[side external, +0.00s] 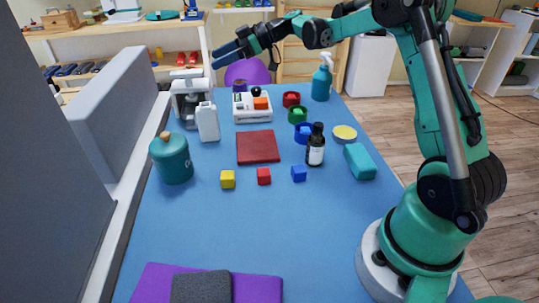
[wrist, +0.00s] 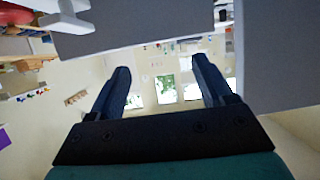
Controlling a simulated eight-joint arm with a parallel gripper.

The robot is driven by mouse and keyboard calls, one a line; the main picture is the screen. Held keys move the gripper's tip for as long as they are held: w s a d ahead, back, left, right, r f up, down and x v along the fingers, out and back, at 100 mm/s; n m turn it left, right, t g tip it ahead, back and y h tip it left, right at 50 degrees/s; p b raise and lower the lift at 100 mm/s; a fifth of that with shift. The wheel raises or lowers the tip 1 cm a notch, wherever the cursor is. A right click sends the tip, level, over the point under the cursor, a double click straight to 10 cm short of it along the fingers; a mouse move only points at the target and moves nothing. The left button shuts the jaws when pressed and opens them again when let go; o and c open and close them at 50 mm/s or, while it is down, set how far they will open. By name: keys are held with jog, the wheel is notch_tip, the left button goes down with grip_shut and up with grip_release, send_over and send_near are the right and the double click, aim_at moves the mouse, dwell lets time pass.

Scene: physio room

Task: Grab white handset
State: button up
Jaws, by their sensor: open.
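A white upright piece with a narrow top (side external: 207,122) stands on the blue table at the left, before a grey-white machine (side external: 188,92). A white console (side external: 253,112) with an orange block and a black knob on it sits to its right. I cannot tell for sure which white thing is the handset. My gripper (side external: 222,56) is high above the far end of the table, pointing left, well apart from all of these. It is open and empty. The wrist view shows its two dark blue fingers (wrist: 160,75) spread, with none of the table objects recognisable.
A teal jar (side external: 171,160), dark bottle (side external: 316,146), teal spray bottle (side external: 322,80) and teal block (side external: 359,161) stand on the table (side external: 240,225). Small cubes and coloured cups are near a red mat (side external: 257,146). A grey partition (side external: 125,110) edges the left side.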

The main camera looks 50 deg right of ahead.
send_near(208, 119)
jog(key=w, duration=0.1)
jog(key=w+a+f, duration=0.2)
jog(key=w, duration=0.1)
jog(key=shift+w+a+f, duration=0.1)
jog(key=shift+a+f, duration=0.05)
jog(key=shift+f, duration=0.1)
jog(key=shift+x, duration=2.75)
grip_shut()
